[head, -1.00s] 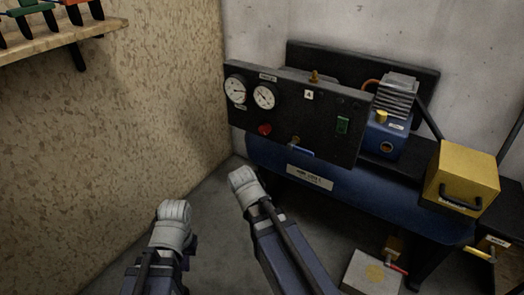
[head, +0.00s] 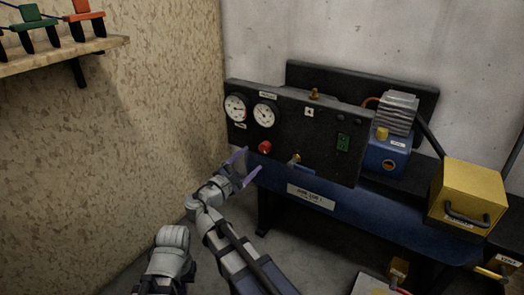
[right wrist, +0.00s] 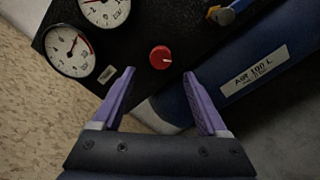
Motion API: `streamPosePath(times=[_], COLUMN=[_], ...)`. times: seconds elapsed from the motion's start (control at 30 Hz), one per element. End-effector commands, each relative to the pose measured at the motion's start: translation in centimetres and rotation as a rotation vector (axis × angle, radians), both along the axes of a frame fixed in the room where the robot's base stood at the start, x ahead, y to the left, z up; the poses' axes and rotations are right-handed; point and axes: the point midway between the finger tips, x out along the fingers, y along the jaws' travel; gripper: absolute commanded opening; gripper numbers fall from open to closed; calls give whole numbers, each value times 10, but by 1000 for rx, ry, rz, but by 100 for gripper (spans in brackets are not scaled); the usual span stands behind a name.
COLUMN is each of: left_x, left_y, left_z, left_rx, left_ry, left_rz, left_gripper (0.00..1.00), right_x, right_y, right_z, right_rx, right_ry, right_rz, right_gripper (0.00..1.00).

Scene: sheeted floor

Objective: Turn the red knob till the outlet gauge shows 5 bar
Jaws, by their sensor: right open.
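The red knob (head: 265,148) sits low on the black panel (head: 290,128), below two white round gauges, a left one (head: 235,107) and a right one (head: 265,115). The gauge labels are too small to read, so I cannot tell which is the outlet gauge or its value. My right gripper (head: 249,163) is open and empty, in front of the panel just below and left of the knob. In the right wrist view the knob (right wrist: 160,57) appears between and just beyond the purple fingertips (right wrist: 159,73), apparently not touched. My left arm shows at the bottom; its fingers are hidden.
A brass valve with a blue handle (head: 299,162) sticks out right of the knob. A blue tank (head: 340,208) lies below the panel. A yellow box (head: 467,197) stands at the right. A wooden shelf (head: 70,48) hangs on the left wall.

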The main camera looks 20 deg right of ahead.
Motion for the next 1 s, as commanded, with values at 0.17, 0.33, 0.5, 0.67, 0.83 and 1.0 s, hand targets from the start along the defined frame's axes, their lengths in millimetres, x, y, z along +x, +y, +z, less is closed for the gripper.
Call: streamPosePath(times=[0.17,0.33,0.5,0.67,0.83,1.0], left_x=[0,0,0,0,0,0], left_y=[0,0,0,0,0,0], left_z=[0,0,0,0,0,0], left_rx=[0,0,0,0,0,0], left_ry=[0,0,0,0,0,0], left_rz=[0,0,0,0,0,0], left_gripper=[0,0,0,0,0,0], right_x=[13,30,42,46,47,47], right_y=[-17,-38,-54,-61,-62,-62], right_z=[0,-1,-1,-1,-1,-1], right_rx=[3,4,5,5,5,5], right_ry=[-1,-1,-1,-1,-1,-1], right_rz=[-4,-4,-3,-3,-1,-2], right_gripper=[76,76,76,76,76,71])
